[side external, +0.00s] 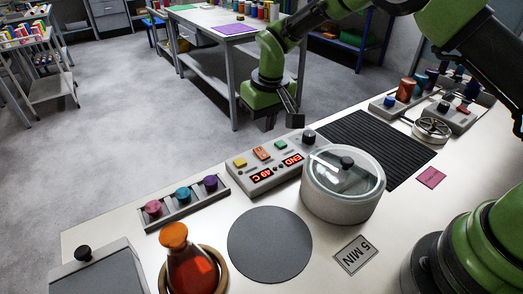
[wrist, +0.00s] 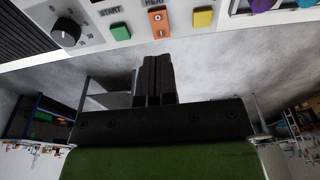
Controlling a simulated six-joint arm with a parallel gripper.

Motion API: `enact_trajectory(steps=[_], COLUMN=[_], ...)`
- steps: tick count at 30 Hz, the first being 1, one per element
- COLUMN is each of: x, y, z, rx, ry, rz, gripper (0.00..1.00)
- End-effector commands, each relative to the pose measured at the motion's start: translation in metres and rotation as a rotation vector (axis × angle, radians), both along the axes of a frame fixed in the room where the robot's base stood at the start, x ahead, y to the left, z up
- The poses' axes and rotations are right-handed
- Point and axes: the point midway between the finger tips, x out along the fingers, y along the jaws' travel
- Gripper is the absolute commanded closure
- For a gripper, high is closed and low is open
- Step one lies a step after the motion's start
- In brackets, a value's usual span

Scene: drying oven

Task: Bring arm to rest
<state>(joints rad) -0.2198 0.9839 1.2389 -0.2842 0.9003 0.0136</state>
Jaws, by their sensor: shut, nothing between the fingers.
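My gripper (side external: 290,101) hangs in the air beyond the far edge of the bench, above and behind the control panel. Its dark fingers are shut with nothing between them. In the wrist view the closed fingers (wrist: 154,80) point toward the panel (wrist: 180,25), apart from it. My green and black arm reaches in from the right.
The control panel (side external: 262,165) has buttons, a knob and a red display. A lidded pot (side external: 340,205), black ribbed mat (side external: 392,135), grey disc (side external: 269,245), flask (side external: 190,270) and rack of coloured caps (side external: 168,218) are on the bench. Open floor lies behind.

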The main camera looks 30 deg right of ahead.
Motion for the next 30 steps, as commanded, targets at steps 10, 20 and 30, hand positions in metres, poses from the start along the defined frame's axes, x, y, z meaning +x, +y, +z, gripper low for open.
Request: enact_trajectory(steps=[10,20,30], x=[-0.015,-0.101,-0.218], y=[-0.012,-0.041,-0.059], z=[0.065,0.18,0.22], rx=[0.043,0.149,0.253], ry=[-0.062,-0.206,-0.36], rz=[-0.05,-0.167,-0.269], gripper=[1.0,1.0,1.0])
